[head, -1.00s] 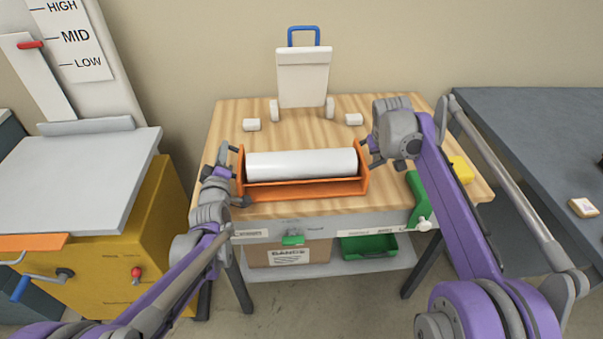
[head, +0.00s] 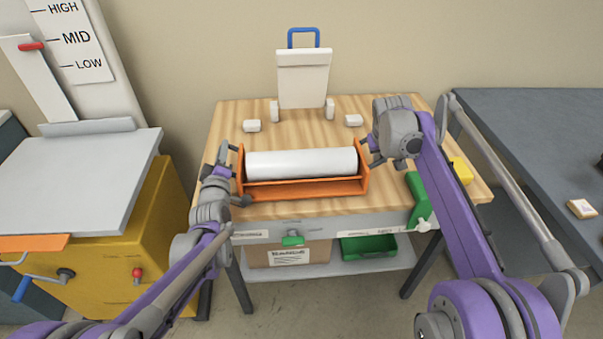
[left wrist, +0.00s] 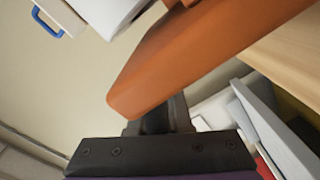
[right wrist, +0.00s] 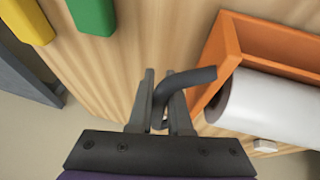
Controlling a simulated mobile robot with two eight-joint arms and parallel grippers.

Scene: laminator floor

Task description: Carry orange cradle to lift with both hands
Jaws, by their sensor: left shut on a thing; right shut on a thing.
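The orange cradle (head: 305,190) sits at the front of the wooden table with a white roll (head: 302,163) lying in it. I cannot tell whether it touches the tabletop. My left gripper (head: 224,178) is at the cradle's left end; in the left wrist view the orange end wall (left wrist: 190,60) hides most of its fingers and what they grip. My right gripper (head: 373,151) is at the right end; in the right wrist view its fingers (right wrist: 163,100) are shut on a dark bent handle (right wrist: 190,80). The lift (head: 85,185), yellow with a grey platform, stands left.
A white holder with a blue handle (head: 303,78) and small white blocks (head: 252,126) stand behind the cradle. Green (head: 418,198) and yellow (head: 461,170) items are at the table's right. A gap separates table and lift. A dark bench (head: 540,140) is at right.

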